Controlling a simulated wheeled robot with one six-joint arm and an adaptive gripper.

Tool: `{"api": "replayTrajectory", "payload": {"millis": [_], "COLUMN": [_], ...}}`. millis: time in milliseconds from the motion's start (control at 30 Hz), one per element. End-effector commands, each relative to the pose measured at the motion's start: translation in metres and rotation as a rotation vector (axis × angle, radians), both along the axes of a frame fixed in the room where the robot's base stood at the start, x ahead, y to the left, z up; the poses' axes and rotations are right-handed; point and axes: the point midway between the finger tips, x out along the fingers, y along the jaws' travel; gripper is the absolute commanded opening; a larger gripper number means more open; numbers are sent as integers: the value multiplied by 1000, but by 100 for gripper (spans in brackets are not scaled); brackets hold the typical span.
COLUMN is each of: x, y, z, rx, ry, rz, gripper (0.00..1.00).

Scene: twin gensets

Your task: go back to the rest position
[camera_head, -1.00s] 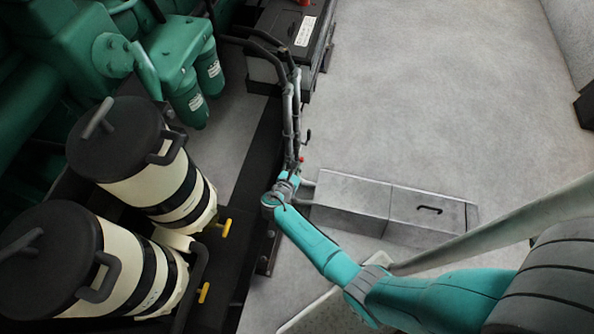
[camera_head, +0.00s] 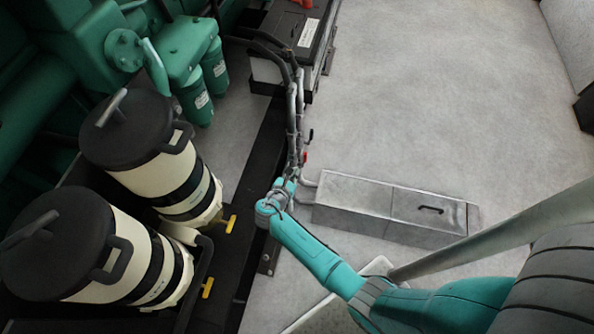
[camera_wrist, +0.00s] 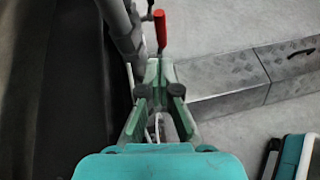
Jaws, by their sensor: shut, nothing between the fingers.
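My teal arm reaches from the lower right of the head view to the pipework beside the genset. My gripper (camera_head: 284,184) is at its far end, small and partly hidden there. In the wrist view my gripper (camera_wrist: 159,85) points up the picture, its fingers close together with nothing held. A red-handled lever (camera_wrist: 160,30) stands just beyond the fingertips in the wrist view, and its red end also shows in the head view (camera_head: 305,157). I cannot tell whether the fingers touch it.
Grey pipes (camera_head: 294,115) rise beside the gripper. A low metal box (camera_head: 350,200) stands to its right. Two cream canisters with black lids (camera_head: 135,130) and yellow valve handles (camera_head: 230,224) stand left. The grey floor (camera_head: 440,90) is open at upper right.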

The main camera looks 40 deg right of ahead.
Motion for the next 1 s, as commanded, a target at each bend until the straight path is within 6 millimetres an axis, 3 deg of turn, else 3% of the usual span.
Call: {"api": "replayTrajectory", "payload": {"millis": [200, 500, 833, 1000], "x": [-14, -24, -28, -57], "y": [26, 43, 44, 40], "z": [27, 47, 46, 26], "rx": [1, 0, 11, 127], "ry": [-2, 0, -4, -62], "rz": [4, 1, 0, 4], "gripper": [0, 0, 0, 0]}}
